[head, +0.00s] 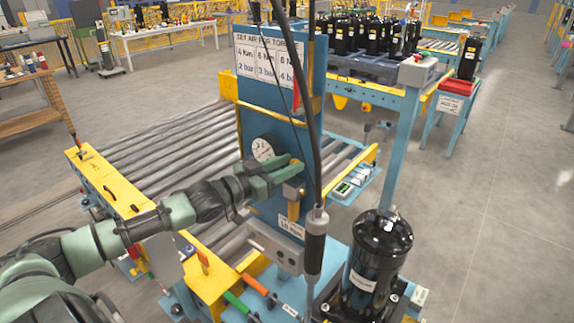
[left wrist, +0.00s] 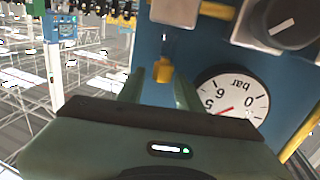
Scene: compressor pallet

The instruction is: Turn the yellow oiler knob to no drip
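The yellow oiler knob (left wrist: 162,70) shows in the left wrist view, on a grey block (left wrist: 176,12) on the blue panel. That view is upside down, so the knob is on the block's upper side. My left gripper (left wrist: 159,85) is open, with one green finger on each side of the knob's line; I cannot tell whether they touch it. In the head view my left gripper (head: 291,168) is in front of the blue panel (head: 262,112), just right of the round pressure gauge (head: 263,149), and hides the knob. My right gripper is not in view.
A dark round knob (left wrist: 290,22) is close to the gauge. A black tool (head: 315,240) hangs on a cable in front of the panel. A black compressor (head: 377,255) stands at the lower right. Rollers (head: 165,142) lie behind my left arm.

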